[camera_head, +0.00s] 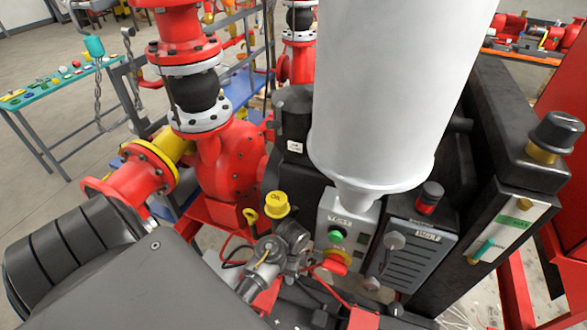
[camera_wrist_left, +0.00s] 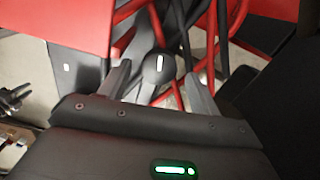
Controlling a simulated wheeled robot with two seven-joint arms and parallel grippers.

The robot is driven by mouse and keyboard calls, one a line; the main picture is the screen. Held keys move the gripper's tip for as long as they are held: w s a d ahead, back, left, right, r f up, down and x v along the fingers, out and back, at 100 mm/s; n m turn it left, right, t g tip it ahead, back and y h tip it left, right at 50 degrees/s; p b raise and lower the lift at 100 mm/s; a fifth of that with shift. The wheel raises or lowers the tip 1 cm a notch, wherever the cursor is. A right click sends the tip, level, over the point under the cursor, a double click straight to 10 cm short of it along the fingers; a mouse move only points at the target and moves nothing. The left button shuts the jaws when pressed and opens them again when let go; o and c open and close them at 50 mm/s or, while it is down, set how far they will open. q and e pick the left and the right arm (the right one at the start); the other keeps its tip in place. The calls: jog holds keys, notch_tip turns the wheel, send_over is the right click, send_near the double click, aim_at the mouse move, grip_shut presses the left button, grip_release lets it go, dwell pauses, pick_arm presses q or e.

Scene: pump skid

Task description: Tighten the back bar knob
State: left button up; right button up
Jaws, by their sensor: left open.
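A dark round knob (camera_wrist_left: 155,66) with a white mark shows in the left wrist view, at upper centre. I cannot tell for sure whether it is the back bar knob. My left gripper (camera_wrist_left: 152,76) is open, with one finger on each side of the knob in the picture. A gap shows between the knob and each finger, and I cannot tell how far it is in depth. The knob's stem and mounting are not clear. My left gripper is hidden in the head view, where my grey arm fills the lower left. My right gripper is in neither view.
A large white cylinder (camera_head: 385,90) blocks the centre of the head view. Red pump piping (camera_head: 225,160) stands left of it. Control boxes (camera_head: 410,240) and a black-topped cap (camera_head: 557,130) are at right. Red frame bars (camera_wrist_left: 205,35) surround the knob.

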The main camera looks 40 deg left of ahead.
pick_arm(q)
jog(key=shift+f, duration=0.7)
jog(key=c, duration=0.9)
jog(key=shift+d, duration=0.15)
jog(key=shift+c, duration=0.4)
